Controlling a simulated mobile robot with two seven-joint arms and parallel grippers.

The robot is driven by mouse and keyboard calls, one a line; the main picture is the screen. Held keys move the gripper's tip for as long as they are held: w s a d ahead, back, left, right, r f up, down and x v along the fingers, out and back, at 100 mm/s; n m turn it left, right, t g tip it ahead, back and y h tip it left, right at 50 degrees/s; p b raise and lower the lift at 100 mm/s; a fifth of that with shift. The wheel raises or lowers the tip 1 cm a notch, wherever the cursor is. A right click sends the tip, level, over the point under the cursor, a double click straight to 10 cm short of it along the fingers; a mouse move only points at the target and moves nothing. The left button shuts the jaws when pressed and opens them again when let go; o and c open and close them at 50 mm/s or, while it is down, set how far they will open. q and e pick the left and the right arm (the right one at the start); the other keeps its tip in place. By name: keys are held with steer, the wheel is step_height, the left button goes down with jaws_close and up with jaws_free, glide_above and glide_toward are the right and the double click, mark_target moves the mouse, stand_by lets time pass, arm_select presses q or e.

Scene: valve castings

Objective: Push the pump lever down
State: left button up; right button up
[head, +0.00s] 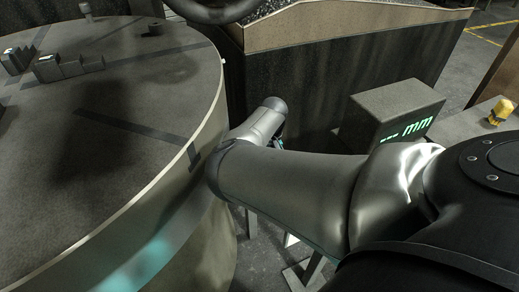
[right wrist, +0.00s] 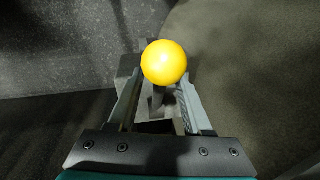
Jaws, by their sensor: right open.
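In the right wrist view the pump lever shows as a round yellow knob (right wrist: 164,62) on a grey stem (right wrist: 157,98). My right gripper (right wrist: 160,84) is open, with one finger on each side of the stem and the knob at the fingertips. I cannot tell whether the fingers touch it. In the head view my right arm crosses from the right and bends beside the round table; its gripper and the lever are hidden there. My left gripper is not in view.
A large round table (head: 120,110) with small grey blocks (head: 68,68) fills the left. A bin of dark granules (head: 330,30) stands behind my arm. A grey box with a lit "mm" display (head: 390,105) and a small yellow object (head: 500,112) are at the right.

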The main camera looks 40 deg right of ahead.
steer(key=shift+c, duration=0.2)
jaws_close()
stand_by(1.2)
